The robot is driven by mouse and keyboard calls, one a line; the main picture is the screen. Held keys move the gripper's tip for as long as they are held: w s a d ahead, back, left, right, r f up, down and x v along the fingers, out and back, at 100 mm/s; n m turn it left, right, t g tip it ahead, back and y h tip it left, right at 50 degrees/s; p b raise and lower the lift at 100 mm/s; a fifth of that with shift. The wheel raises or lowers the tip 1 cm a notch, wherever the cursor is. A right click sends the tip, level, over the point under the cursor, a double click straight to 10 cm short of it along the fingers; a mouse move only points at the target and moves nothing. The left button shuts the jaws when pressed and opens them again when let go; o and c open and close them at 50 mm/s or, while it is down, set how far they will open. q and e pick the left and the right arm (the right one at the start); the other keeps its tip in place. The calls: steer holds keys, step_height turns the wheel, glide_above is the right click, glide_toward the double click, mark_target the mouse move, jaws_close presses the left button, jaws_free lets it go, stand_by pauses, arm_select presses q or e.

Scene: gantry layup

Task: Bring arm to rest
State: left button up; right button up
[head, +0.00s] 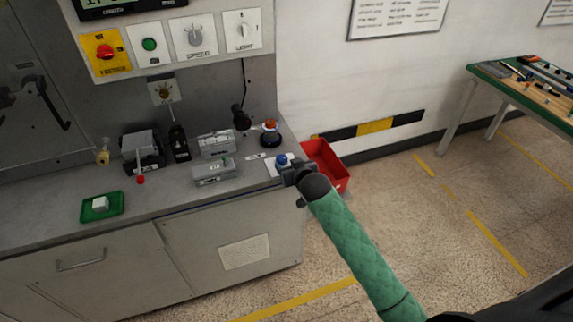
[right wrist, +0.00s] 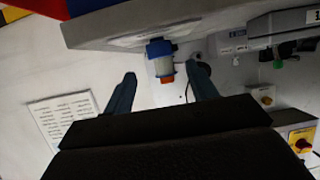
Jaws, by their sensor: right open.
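My right arm, in a green quilted sleeve, reaches up from the lower right of the head view. Its dark right gripper (head: 289,174) is at the right end of the grey counter, close to a small blue-topped object (head: 282,160) on a white card. In the right wrist view the two fingers of my right gripper (right wrist: 163,92) stand wide apart with nothing held between them. A blue, pale and orange object (right wrist: 161,61) shows beyond the fingertips, near the counter edge. Whether the gripper touches anything is hidden in the head view. My left gripper is not in view.
The counter (head: 60,180) carries a green tray (head: 102,206) with a white block, grey metal blocks (head: 214,172) and an orange-topped item (head: 270,134). A red bin (head: 326,165) stands beside its right end. A workbench (head: 530,85) is far right. Floor between is clear.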

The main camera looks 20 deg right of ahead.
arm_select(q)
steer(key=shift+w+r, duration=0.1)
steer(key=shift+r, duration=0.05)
arm_select(e)
steer(key=shift+s, duration=0.15)
